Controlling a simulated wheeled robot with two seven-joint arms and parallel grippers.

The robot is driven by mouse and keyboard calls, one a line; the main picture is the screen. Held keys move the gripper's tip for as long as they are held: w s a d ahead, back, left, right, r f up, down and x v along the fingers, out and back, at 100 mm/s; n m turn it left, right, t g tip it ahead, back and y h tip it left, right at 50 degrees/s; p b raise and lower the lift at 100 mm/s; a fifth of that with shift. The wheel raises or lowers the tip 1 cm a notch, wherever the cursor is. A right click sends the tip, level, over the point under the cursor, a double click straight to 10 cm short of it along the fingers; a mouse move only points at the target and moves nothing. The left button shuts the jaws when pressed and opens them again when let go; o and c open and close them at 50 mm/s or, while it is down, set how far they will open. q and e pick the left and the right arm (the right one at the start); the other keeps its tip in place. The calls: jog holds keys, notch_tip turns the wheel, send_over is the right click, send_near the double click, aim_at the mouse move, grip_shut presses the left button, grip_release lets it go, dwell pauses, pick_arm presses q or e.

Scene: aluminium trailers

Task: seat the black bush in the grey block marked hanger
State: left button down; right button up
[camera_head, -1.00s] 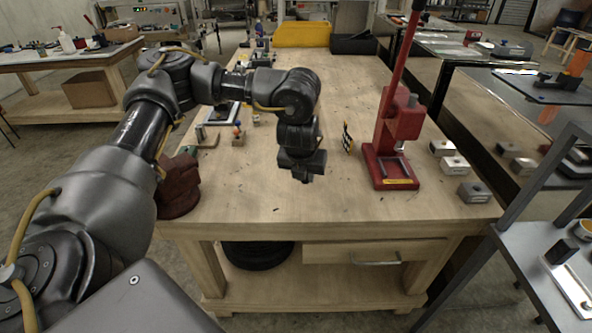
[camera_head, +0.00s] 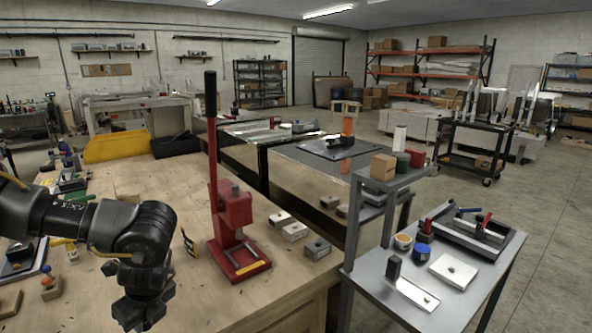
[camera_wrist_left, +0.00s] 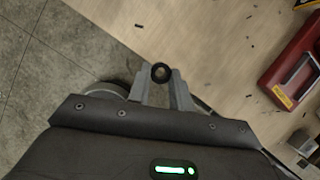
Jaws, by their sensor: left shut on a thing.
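My left gripper (camera_head: 143,314) hangs over the near part of the wooden bench at the lower left of the head view. In the left wrist view, its two fingers (camera_wrist_left: 161,88) are shut on the black bush (camera_wrist_left: 160,72), a small dark ring with a hole. The bush cannot be made out in the head view. Three small grey blocks stand in a row right of the red press: a far one (camera_head: 280,219), a middle one (camera_head: 294,232) and a near one (camera_head: 317,249). Their markings are too small to read, so I cannot tell which is the hanger. My right gripper is not in view.
A red press (camera_head: 236,232) with a tall lever stands between my left gripper and the blocks. A grey cart (camera_head: 385,311) with trays and cups is at the right. Bare bench lies before the press.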

pick_arm(q)
jog(key=s+d+r+n+g+h, duration=0.25)
jog(key=s+d+n, duration=0.2)
jog(key=n, duration=0.75)
jog(key=s+d+r+n+g+h, duration=0.15)
jog(key=s+d+n+g, duration=0.3)
jog(key=n, duration=0.75)
jog(key=w+d+f, duration=0.1)
jog(key=w+d, duration=0.1)
jog(key=d, duration=0.6)
jog(key=w+d+f, duration=0.1)
jog(key=w+d, duration=0.2)
jog(key=d, duration=0.5)
jog(key=shift+w, duration=0.2)
